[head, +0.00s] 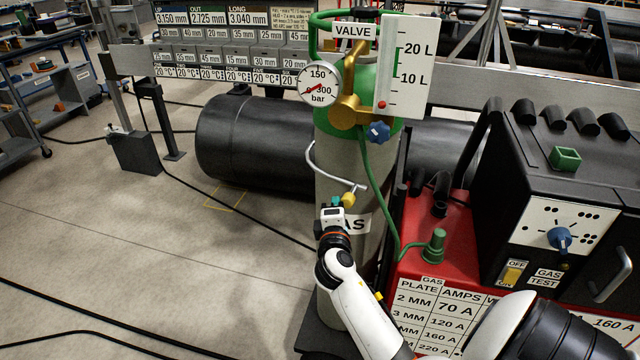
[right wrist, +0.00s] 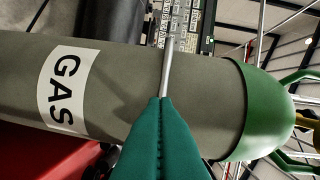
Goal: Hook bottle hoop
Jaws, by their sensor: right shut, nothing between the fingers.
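The gas bottle (head: 345,235) stands upright, grey with a green shoulder and a GAS label; it lies sideways across the right wrist view (right wrist: 205,105). The hoop (head: 312,160) is a thin pale metal rod, curving out at the bottle's left side and across part of its front, with an end near the right of the front. My right gripper (head: 342,200) is shut and empty in front of the bottle, just below the hoop. In the right wrist view its green fingers (right wrist: 163,105) overlap the hoop's rod (right wrist: 167,70); I cannot tell whether they touch. My left gripper is not in view.
A gauge (head: 319,82), a flow scale (head: 403,65) and a blue knob (head: 378,131) sit above the hoop. A green hose (head: 375,190) runs down right of it to the red welding machine (head: 450,215).

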